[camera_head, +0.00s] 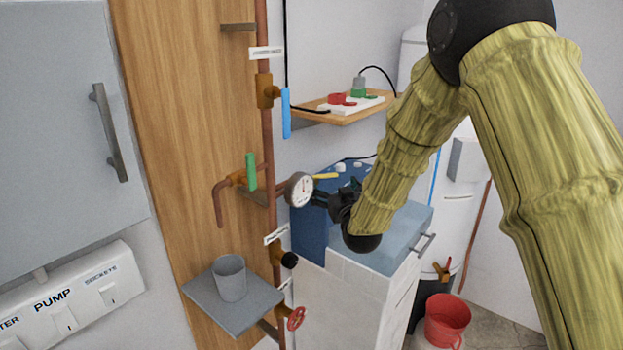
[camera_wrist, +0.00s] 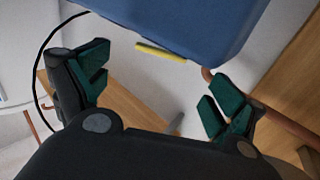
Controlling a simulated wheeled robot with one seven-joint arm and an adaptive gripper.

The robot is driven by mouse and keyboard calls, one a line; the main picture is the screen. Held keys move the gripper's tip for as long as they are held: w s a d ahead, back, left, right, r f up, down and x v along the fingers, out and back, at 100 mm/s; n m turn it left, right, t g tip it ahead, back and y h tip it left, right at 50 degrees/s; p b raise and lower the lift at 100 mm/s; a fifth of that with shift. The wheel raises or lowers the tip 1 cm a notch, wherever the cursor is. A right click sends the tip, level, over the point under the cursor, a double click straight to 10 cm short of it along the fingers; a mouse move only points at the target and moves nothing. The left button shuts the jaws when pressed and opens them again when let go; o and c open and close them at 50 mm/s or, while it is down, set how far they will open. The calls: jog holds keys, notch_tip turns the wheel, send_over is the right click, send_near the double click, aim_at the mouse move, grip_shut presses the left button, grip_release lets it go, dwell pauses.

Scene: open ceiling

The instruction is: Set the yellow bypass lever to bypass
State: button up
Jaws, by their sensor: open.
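The yellow bypass lever (camera_head: 326,176) shows in the head view as a short, nearly level bar just right of the round pressure gauge (camera_head: 299,189), in front of the blue unit (camera_head: 311,232). In the wrist view the yellow lever (camera_wrist: 161,51) lies along the edge of the blue unit (camera_wrist: 195,20), beyond the fingertips and between their two sides. My gripper (camera_head: 322,197) is just below the lever in the head view. In the wrist view my gripper (camera_wrist: 155,85) has its green-padded fingers wide apart and nothing between them. The lever's pivot and any markings are not clear.
A copper pipe (camera_head: 264,140) runs up the wooden board (camera_head: 185,120), with a blue-handled valve (camera_head: 286,112), a green-handled valve (camera_head: 251,171) and a red wheel (camera_head: 296,318). A grey shelf (camera_head: 255,305) carries a cup (camera_head: 230,278). A wooden shelf (camera_head: 345,118) juts out above the blue unit.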

aim_at(326, 176)
jog(key=shift+p+x, duration=1.1)
jog(key=shift+x, duration=2.6)
jog(key=shift+f, duration=0.1)
jog(key=c, duration=1.4)
jog(key=shift+a, duration=0.2)
jog(key=shift+c, duration=0.2)
